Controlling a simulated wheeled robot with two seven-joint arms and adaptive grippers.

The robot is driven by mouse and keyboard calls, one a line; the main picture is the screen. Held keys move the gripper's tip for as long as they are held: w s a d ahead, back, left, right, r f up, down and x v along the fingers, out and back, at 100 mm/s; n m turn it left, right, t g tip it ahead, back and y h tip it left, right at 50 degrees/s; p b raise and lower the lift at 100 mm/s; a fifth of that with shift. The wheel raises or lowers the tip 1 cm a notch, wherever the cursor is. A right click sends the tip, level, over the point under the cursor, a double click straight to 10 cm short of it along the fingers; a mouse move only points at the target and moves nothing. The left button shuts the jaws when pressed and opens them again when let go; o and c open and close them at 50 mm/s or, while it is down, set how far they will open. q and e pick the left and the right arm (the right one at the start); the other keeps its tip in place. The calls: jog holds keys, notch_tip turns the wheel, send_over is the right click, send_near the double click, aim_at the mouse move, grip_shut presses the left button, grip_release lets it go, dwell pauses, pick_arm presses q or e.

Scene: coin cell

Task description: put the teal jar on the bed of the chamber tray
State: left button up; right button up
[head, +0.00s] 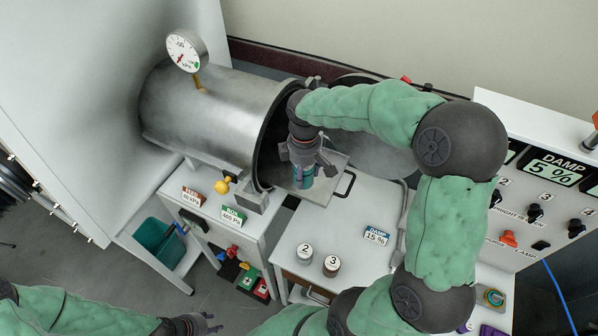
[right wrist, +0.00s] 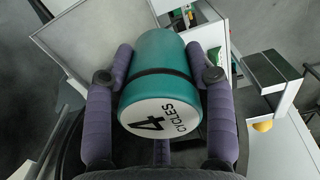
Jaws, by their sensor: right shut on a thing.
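The teal jar (right wrist: 160,75) is held between the two fingers of my right gripper (right wrist: 160,85); its white end reads "4 CYCLES" and a dark band rings it. In the head view the teal jar (head: 304,182) shows below my right gripper (head: 305,168), over the chamber tray (head: 332,160) at the chamber's open mouth. I cannot tell whether the jar touches the tray bed. In the right wrist view the tray (right wrist: 85,40) is a flat grey plate behind the jar. My left gripper (head: 205,324) is low at the bottom left, away from the jar; its opening is unclear.
The steel chamber (head: 215,112) with a dial gauge (head: 187,51) lies left of the tray. A control panel (head: 545,225) stands at right.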

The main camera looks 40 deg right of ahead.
jog(key=w+d+f, duration=0.1)
jog(key=f, duration=0.1)
jog(key=w+d+f, duration=0.1)
jog(key=w+f, duration=0.3)
jog(key=shift+w+d, duration=0.15)
jog(key=shift+d, duration=0.25)
jog(key=shift+w+d+f+p, duration=0.1)
jog(key=shift+w+f+p, duration=0.1)
jog(key=shift+f+p, duration=0.15)
jog(key=shift+f, duration=1.5)
jog(key=shift+f, duration=0.1)
jog(key=o, duration=1.2)
jog(key=shift+o, duration=0.2)
